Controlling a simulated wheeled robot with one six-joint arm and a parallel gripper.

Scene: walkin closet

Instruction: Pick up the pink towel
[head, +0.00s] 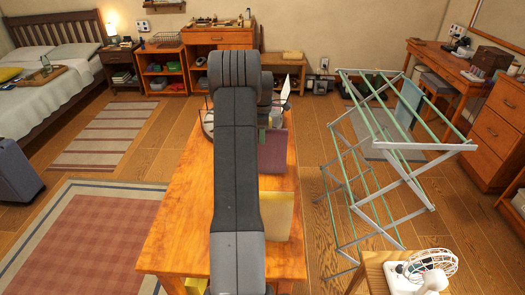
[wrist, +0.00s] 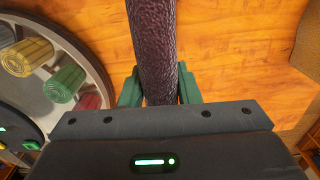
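The pink towel (head: 273,152) is a flat, upright sheet beside my arm in the head view, partly hidden by it. In the wrist view the towel (wrist: 155,45) is a thick, dark, textured strip seen edge-on. The green fingers of my gripper (wrist: 160,90) lie along both sides of it with no clear gap, so my gripper looks shut on it. A small green part of my gripper (head: 263,136) shows at the towel's left edge in the head view. I cannot tell whether the towel touches the table.
The wooden table (head: 180,220) lies below my arm. A beige upright thing (head: 277,213) stands nearer on it. A round tray (wrist: 75,35) with coloured rolls is left of the towel. A drying rack (head: 385,165) stands right of the table. Floor is open around the left rugs.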

